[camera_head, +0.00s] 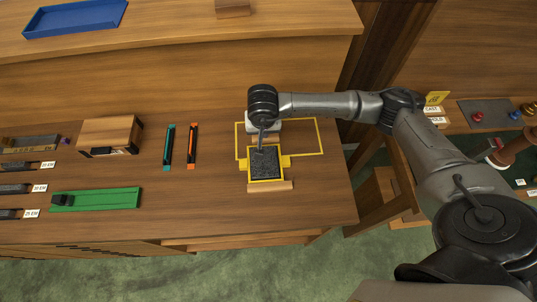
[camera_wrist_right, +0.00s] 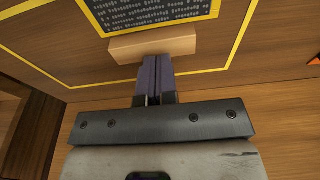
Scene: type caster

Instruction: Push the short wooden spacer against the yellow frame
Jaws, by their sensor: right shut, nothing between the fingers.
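The short wooden spacer (camera_wrist_right: 152,42) is a pale block lying along one edge of the yellow frame in the right wrist view. It looks flush with the frame or nearly so; I cannot tell if a thin gap remains. My left gripper is not in view.
A longer wooden strip (camera_head: 270,186) lies at the frame's near side. A yellow outline (camera_head: 322,137) marks the table. To the left are an orange-tipped stick (camera_head: 192,146), a teal one (camera_head: 168,147), a wooden box (camera_head: 110,135) and a green tray (camera_head: 110,199).

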